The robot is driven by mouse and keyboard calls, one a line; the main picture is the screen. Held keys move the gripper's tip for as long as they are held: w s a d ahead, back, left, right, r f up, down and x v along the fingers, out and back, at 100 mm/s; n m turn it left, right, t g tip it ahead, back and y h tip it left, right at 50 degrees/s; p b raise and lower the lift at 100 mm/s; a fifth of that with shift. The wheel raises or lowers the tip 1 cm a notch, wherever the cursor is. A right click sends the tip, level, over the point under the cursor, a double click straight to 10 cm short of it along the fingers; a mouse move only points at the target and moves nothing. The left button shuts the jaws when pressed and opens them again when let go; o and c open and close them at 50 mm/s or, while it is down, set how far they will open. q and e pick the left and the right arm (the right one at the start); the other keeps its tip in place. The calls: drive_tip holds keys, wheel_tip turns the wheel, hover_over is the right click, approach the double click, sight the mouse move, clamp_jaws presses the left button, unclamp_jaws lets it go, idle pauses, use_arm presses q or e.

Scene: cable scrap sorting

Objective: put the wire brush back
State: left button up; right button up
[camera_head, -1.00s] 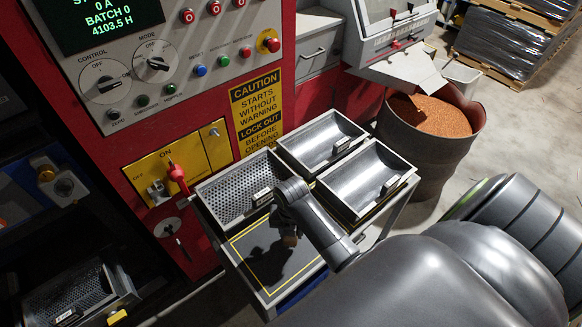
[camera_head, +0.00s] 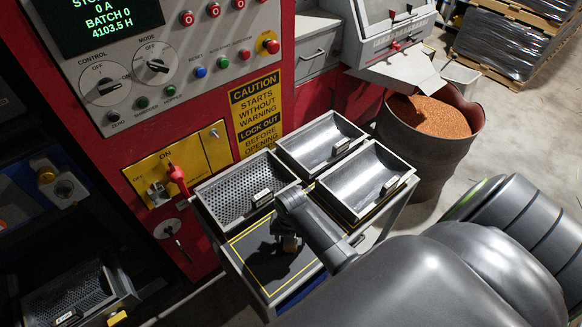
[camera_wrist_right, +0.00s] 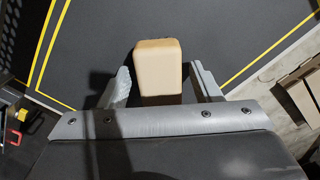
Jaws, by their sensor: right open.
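My right gripper (camera_head: 290,243) is low over the dark, yellow-lined mat (camera_head: 250,250) at the front of the cart in the head view. In the right wrist view its two fingers (camera_wrist_right: 162,82) stand apart. A tan block with rounded corners (camera_wrist_right: 158,60), seemingly the wire brush's wooden handle seen end-on, stands between them. Gaps show on both sides of the block, so the gripper is not closed on it. No bristles are visible. My right arm hides most of this spot in the head view. My left gripper is out of view.
Behind the mat are a perforated tray (camera_head: 240,190) and two smooth metal trays (camera_head: 320,142), (camera_head: 366,180). The red machine with its yellow switch plate (camera_head: 180,165) stands to the left. A drum of copper-coloured granules (camera_head: 430,150) stands beyond the cart.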

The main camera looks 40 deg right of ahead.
drive_tip(key=shift+r, duration=0.15)
wheel_tip(320, 180, up, 12)
drive_tip(key=shift+b, duration=0.35)
idle(0.6)
